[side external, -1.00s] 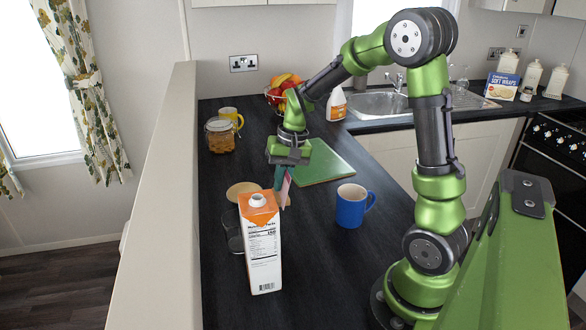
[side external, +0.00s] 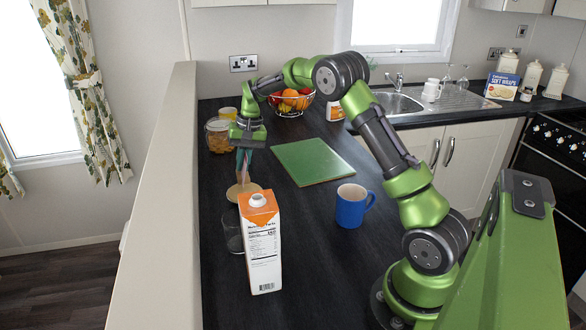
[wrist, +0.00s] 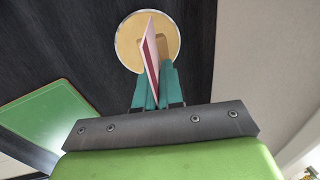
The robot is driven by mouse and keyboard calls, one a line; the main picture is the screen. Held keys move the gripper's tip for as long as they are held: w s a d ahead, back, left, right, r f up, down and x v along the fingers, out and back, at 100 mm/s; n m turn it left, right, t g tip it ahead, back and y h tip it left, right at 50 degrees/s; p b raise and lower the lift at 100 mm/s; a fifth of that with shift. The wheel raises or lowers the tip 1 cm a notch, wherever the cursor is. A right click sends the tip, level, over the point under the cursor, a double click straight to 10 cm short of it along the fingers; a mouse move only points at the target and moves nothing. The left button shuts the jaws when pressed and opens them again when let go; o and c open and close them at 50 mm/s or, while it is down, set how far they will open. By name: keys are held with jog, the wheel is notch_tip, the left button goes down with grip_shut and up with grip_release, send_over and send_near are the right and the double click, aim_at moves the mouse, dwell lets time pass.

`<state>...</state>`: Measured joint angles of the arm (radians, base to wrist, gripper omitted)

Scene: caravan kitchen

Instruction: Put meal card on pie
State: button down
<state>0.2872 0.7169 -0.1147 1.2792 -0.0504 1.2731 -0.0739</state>
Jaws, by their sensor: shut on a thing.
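My gripper (side external: 243,166) is shut on the meal card (wrist: 150,52), a thin white and dark red card seen nearly edge-on in the wrist view. The card (side external: 242,179) hangs upright below the teal fingers in the side view. The pie (wrist: 127,44) is a round, flat golden disc, and the card overlaps it in the wrist view. In the side view the pie (side external: 236,193) lies on the dark counter just below the card. I cannot tell whether the card touches the pie.
An orange and white carton (side external: 263,250) and a clear glass (side external: 233,232) stand in front of the pie. A blue mug (side external: 351,206) and a green board (side external: 312,162) lie to the right. A jar (side external: 217,136) stands behind my gripper, with a fruit bowl (side external: 291,101) farther back.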

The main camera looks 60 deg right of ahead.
jog(key=shift+f, duration=1.8)
jog(key=shift+f, duration=0.15)
jog(key=c, duration=1.3)
grip_release()
jog(key=shift+o, duration=0.2)
